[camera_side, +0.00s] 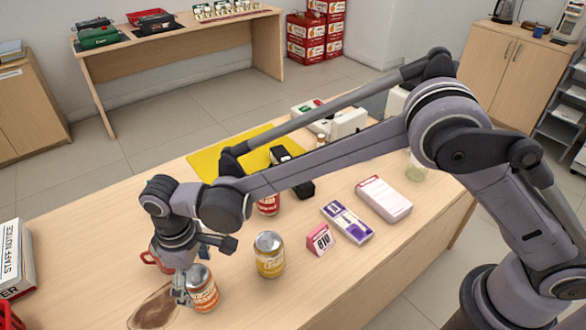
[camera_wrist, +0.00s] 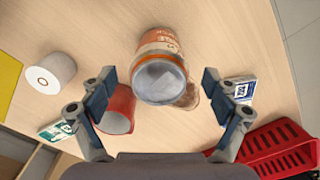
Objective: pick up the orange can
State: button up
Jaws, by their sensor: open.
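The orange can (camera_side: 204,293) stands upright on the wooden counter near the front left. In the wrist view, its silver lid faces the camera, and its orange side (camera_wrist: 160,40) shows above the lid. My gripper (camera_side: 190,277) is low beside the can's top in the side view, with one finger partly in front of it. In the wrist view, the fingers of my gripper (camera_wrist: 159,78) are spread wide, with the can between them in the picture and a gap on each side. Whether the fingertips are level with the can is hard to tell.
A red mug (camera_wrist: 118,110) stands close to the can, near one finger. A yellow can (camera_side: 269,256) and a red can (camera_side: 268,204) stand to the right. A red basket (camera_wrist: 282,148) and a white roll (camera_wrist: 50,72) show too.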

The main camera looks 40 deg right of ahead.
jog(key=shift+w+f, duration=0.1)
jog(key=shift+f, duration=1.7)
jog(key=c, duration=1.6)
jog(key=shift+o, duration=0.2)
jog(key=shift+r, duration=0.1)
